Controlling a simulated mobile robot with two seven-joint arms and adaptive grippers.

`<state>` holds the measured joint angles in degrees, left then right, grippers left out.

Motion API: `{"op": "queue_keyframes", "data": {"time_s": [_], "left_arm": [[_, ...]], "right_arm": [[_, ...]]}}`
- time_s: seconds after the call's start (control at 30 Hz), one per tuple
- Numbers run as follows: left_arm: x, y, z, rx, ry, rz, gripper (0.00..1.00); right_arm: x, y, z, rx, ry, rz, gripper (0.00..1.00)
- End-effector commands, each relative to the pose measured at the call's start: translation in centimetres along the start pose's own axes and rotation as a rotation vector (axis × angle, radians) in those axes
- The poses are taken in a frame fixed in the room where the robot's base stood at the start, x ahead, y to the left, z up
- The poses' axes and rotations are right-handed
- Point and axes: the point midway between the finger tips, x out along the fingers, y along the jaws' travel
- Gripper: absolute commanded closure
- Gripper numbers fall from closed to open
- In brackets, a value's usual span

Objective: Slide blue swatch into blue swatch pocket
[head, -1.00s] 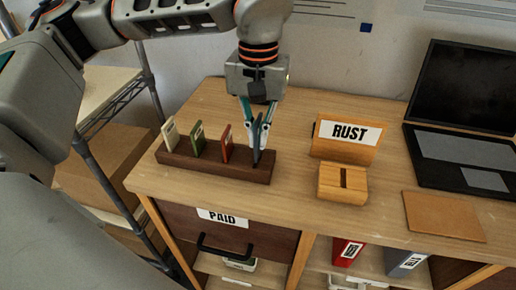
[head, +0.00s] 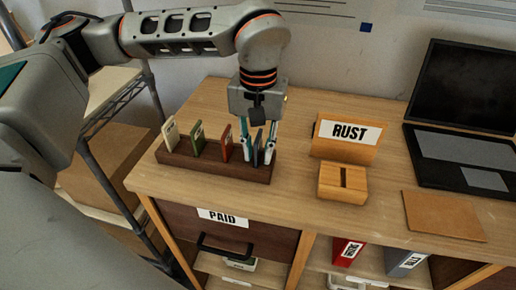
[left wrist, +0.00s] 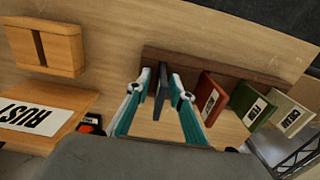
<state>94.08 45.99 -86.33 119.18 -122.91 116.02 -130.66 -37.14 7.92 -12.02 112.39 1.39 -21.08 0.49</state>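The dark blue swatch (head: 258,149) stands near the right end of the brown swatch rack (head: 210,168), with its lower end apparently in a slot. The slot itself is hidden. My left gripper (head: 258,157) is open, pointing down, with one finger on each side of the swatch. In the left wrist view the blue swatch (left wrist: 160,92) stands between the spread fingertips (left wrist: 160,78), with a gap beside it. My right gripper is in neither view.
Cream (head: 170,133), green (head: 198,140) and red (head: 226,144) swatches stand in the same rack to the left. A slotted wooden block (head: 343,184), a RUST sign (head: 348,133) and a laptop (head: 460,150) are to the right. A PAID drawer (head: 225,235) is below.

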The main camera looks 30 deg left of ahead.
Motion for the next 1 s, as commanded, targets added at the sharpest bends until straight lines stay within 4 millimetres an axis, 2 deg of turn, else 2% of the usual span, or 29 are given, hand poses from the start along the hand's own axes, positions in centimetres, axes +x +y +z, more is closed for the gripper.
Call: {"op": "queue_keyframes", "data": {"time_s": [0.2,0.33,0.8,1.0], "left_arm": [[-0.2,0.0,0.0,0.0,0.0,0.0,0.78],[-1.2,0.0,-0.1,0.0,0.004,0.001,0.78],[-10.1,0.0,-0.1,-0.001,0.004,0.001,0.78],[-12.0,0.0,0.0,0.0,0.001,0.0,0.78]], "right_arm": [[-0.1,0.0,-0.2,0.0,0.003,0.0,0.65],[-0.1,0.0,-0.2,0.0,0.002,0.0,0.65],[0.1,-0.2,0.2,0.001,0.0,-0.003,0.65],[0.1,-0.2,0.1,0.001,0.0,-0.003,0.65]]}}
